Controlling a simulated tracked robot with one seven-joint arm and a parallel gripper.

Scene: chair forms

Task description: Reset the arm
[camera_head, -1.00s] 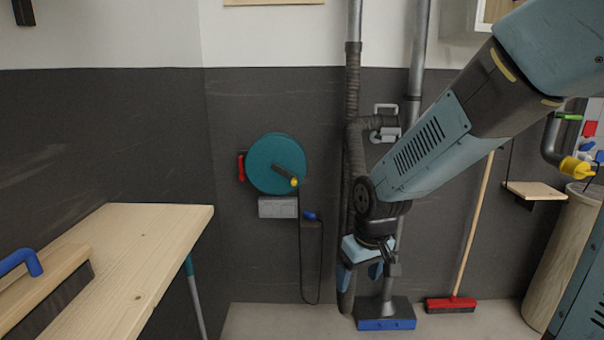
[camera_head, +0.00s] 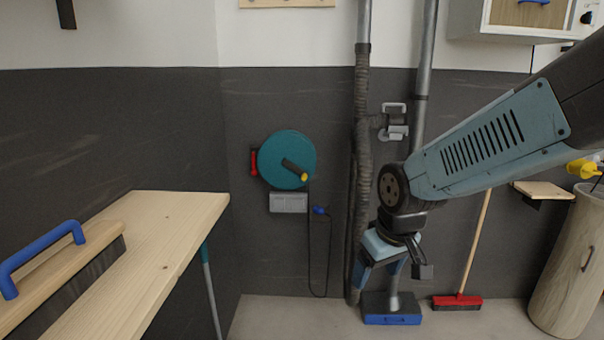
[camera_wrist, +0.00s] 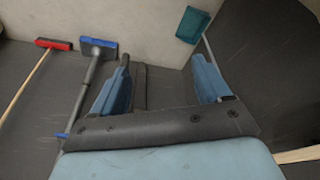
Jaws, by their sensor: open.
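My gripper (camera_head: 378,278) hangs at the end of my blue-grey arm, right of centre in the head view, pointing down. It is open and empty. The nozzle also shows left of the fingers in the wrist view (camera_wrist: 98,47).
A wooden bench (camera_head: 165,225) at left carries a brush with a blue handle (camera_head: 42,250). A teal reel (camera_head: 286,160) hangs on the dark wall. A red broom (camera_head: 457,302) leans right of my gripper, and a wooden bin (camera_head: 568,265) stands at far right. Floor shows between bench and nozzle.

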